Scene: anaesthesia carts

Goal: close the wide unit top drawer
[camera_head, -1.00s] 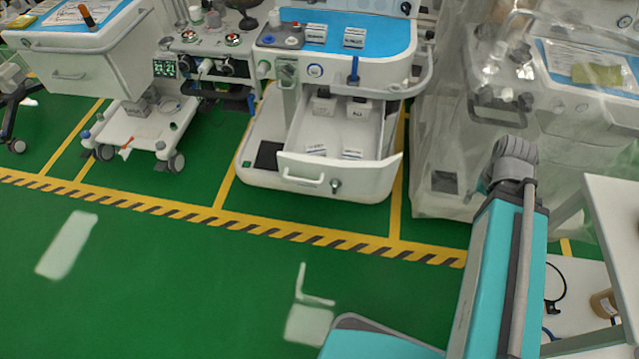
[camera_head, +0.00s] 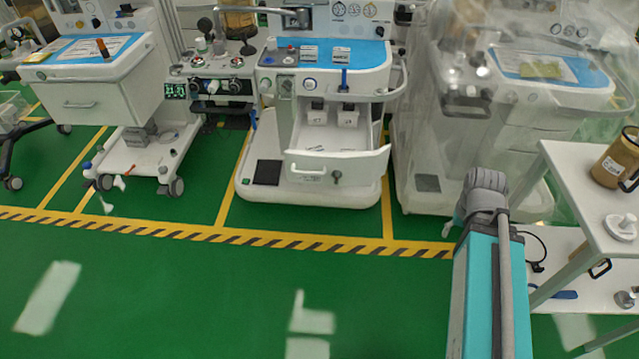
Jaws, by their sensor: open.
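The middle unit (camera_head: 325,88), white with a blue worktop, has a drawer (camera_head: 355,167) pulled out at the front below the worktop. The drawer front has a white handle (camera_head: 307,172) and a round dark knob or lock (camera_head: 337,175). Small white boxes (camera_head: 317,113) stand at the back of the drawer. My arm shows at the lower right, well in front of the units and apart from the drawer. My gripper is not visible in this view.
A left cart (camera_head: 92,90) has a shut drawer. A plastic-covered unit (camera_head: 480,110) stands right of the middle unit. A white shelf trolley (camera_head: 590,190) with a brown jar (camera_head: 617,158) is close to my arm. Green floor in front is clear, crossed by a striped yellow line (camera_head: 215,233).

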